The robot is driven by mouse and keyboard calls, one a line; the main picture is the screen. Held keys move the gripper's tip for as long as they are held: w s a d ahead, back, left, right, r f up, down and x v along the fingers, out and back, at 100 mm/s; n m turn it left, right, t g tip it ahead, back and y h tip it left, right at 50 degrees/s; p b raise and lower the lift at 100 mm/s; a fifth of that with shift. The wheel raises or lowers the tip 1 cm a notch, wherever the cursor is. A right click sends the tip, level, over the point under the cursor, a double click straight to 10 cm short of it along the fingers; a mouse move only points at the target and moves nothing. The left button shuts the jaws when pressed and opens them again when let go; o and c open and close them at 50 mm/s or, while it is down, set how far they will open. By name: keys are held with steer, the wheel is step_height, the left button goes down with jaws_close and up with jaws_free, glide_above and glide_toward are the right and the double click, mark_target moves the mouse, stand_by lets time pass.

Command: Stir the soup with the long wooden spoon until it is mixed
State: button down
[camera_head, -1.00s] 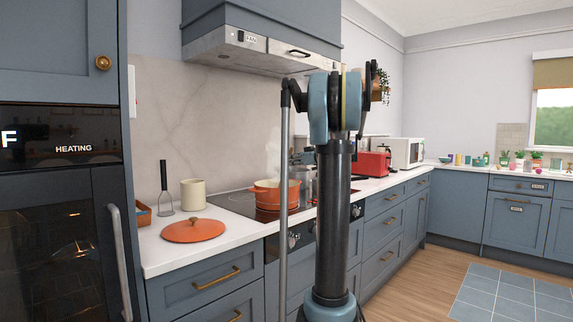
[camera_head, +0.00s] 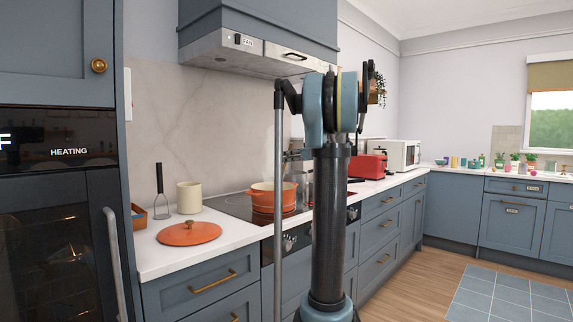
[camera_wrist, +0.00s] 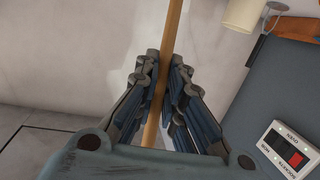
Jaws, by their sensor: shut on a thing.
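An orange pot (camera_head: 272,197) stands on the black hob, partly hidden at its right by my arm. Its contents are not visible. Its orange lid (camera_head: 189,233) lies on the white counter to the left. In the wrist view, my gripper (camera_wrist: 163,70) is shut on the thin handle of the wooden spoon (camera_wrist: 173,25). The handle runs up between the fingers and past the top edge of that view. The spoon's bowl is out of sight. In the head view, the gripper and spoon are not visible.
A cream crock (camera_head: 189,197) and a black-handled whisk or masher (camera_head: 160,190) stand behind the lid. The range hood (camera_head: 265,45) hangs over the hob. A red toaster (camera_head: 371,167) and white microwave (camera_head: 404,154) stand farther right. The floor at right is open.

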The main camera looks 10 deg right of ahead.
step_height(320, 180, up, 7)
steer(key=s+d, duration=0.1)
steer(key=s, duration=0.1)
steer(key=shift+s+d+r, duration=0.15)
steer(key=shift+s+d, duration=0.1)
steer(key=shift+d, duration=0.1)
stand_by(0.5)
stand_by(0.5)
